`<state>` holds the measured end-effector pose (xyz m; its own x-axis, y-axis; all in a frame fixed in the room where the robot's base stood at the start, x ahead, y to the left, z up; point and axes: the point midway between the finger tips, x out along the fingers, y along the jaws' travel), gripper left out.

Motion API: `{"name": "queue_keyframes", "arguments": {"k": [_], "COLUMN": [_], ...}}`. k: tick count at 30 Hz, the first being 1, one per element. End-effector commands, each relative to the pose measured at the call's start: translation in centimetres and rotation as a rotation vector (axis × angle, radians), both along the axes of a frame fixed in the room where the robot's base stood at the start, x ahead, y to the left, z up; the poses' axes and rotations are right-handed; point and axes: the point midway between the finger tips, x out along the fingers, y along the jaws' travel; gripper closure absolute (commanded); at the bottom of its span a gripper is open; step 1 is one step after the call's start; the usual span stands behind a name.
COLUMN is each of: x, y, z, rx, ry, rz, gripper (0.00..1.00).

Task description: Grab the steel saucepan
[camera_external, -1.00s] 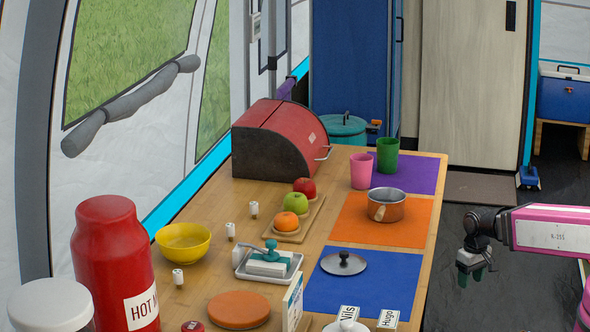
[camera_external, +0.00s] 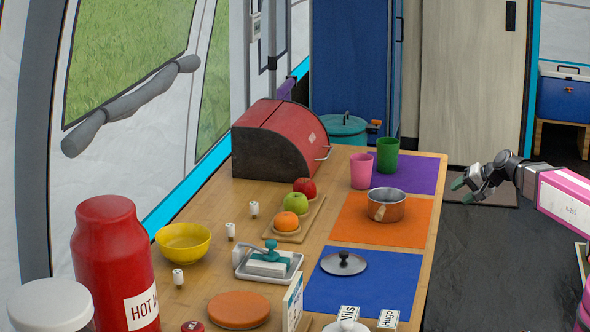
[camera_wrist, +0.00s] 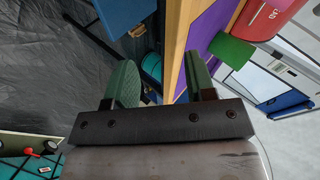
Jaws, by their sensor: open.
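The steel saucepan (camera_external: 386,206) stands upright on the orange mat (camera_external: 350,225) near the right edge of the wooden table. It has a copper-toned side and an open top. Its lid (camera_external: 343,263) lies apart from it on the blue mat. My gripper (camera_external: 462,191) is off the table's right edge, to the right of the saucepan and apart from it. In the wrist view my gripper (camera_wrist: 160,84) is open and empty, with green pads on its fingers. I cannot make out the saucepan in the wrist view.
A pink cup (camera_external: 361,171) and a green cup (camera_external: 386,155) stand on the purple mat (camera_external: 425,172) behind the saucepan. A fruit board (camera_external: 312,213) lies to its left. A red bread bin (camera_external: 283,139) stands at the back.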

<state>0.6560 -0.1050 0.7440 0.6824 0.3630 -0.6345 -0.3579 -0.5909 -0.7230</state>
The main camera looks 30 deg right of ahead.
Motion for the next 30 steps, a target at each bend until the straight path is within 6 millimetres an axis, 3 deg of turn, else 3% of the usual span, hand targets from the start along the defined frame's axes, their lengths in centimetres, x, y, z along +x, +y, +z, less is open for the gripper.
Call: {"name": "queue_keyframes", "arguments": {"k": [5, 11, 17, 21, 24, 30], "x": [0.3, -0.8, -3.4, -6.3, -7.9, -9.4], "y": [2.5, 8.3, 15.6, 21.6, 24.5, 27.2], "z": [2.0, 2.9, 3.5, 4.2, 4.7, 5.2], "rx": [0.134, 0.289, 0.451, 0.591, 0.668, 0.744], "ry": [-0.048, -0.061, -0.049, -0.028, -0.016, -0.005], "rz": [-0.006, 0.049, 0.144, 0.23, 0.274, 0.316], "gripper": [0.5, 0.5, 0.5, 0.5, 0.5, 0.5]}}
